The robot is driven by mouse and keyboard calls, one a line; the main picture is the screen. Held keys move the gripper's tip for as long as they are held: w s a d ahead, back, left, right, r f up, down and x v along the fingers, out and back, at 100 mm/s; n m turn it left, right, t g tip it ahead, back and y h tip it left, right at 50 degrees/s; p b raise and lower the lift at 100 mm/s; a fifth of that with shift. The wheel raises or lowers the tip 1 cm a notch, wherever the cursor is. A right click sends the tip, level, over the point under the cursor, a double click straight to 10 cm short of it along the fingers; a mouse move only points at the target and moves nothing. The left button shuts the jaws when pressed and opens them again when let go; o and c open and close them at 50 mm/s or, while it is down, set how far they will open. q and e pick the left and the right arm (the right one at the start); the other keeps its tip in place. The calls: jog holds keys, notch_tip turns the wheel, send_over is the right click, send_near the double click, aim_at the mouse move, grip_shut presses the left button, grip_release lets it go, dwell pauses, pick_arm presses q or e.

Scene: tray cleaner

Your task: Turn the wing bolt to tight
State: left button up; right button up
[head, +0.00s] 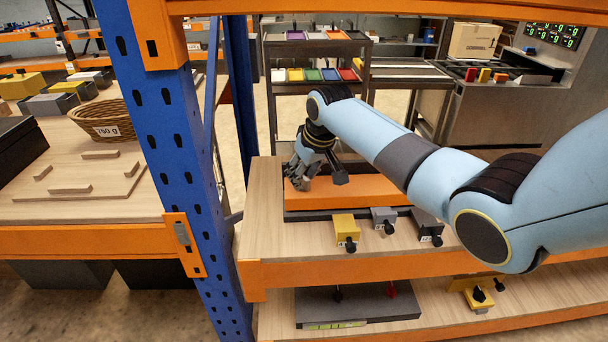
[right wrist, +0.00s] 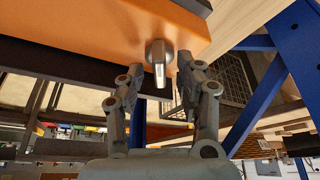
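The wing bolt (right wrist: 158,58) is a small grey metal piece with a flat wing, on the orange body of the machine (right wrist: 95,35). In the head view the orange body (head: 375,190) lies on the wooden shelf, and my gripper hides the bolt. My right gripper (head: 302,176) is at the left part of the orange body. In the right wrist view my right gripper (right wrist: 160,70) is open, one finger on each side of the bolt, with gaps visible; no contact shows. My left gripper is not in view.
A yellow box (head: 345,229), a grey box (head: 384,219) and a black box (head: 427,226), each with a black knob, stand along the shelf's front. A blue rack post (head: 180,150) rises left of the shelf. A dark flat unit (head: 360,305) lies on the lower shelf.

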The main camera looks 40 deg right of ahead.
jog(key=shift+f, duration=0.15)
grip_shut()
